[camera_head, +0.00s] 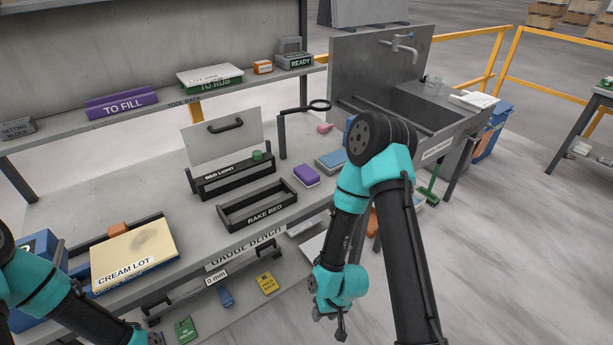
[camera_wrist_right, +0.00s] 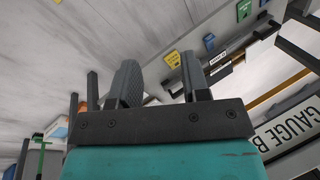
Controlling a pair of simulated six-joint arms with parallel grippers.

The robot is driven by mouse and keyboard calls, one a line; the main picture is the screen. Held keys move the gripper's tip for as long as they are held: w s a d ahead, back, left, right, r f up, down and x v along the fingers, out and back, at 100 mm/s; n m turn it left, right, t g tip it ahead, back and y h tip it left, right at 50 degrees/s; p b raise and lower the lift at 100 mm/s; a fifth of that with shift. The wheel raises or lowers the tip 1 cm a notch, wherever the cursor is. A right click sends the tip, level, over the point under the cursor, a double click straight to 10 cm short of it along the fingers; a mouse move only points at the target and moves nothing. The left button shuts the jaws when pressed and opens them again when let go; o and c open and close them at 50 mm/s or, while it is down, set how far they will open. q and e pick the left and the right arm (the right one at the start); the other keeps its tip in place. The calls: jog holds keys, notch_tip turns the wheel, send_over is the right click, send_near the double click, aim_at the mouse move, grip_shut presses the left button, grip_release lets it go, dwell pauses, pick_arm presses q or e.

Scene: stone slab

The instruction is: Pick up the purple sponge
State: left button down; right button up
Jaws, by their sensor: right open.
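The purple sponge (camera_head: 306,175) is a small block with a paler lower edge. It lies flat on the grey bench to the right of the black rake bed tray and is not held. My right gripper (camera_head: 334,317) is in front of the bench's front edge, lower in the picture than the sponge and apart from it. In the right wrist view its two fingers (camera_wrist_right: 163,85) are spread with nothing between them. My left gripper (camera_head: 152,339) is at the bottom edge of the head view, mostly cut off, so its jaws cannot be made out.
A blue-grey block (camera_head: 331,161) and a pink item (camera_head: 325,128) lie beyond the sponge. The rake bed tray (camera_head: 257,205) and bed light stand (camera_head: 236,178) are to its left. A cream box (camera_head: 133,256) sits at left. A sink unit (camera_head: 420,105) stands at back right.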

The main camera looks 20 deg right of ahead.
jog(key=o, duration=1)
jog(key=shift+c, duration=0.2)
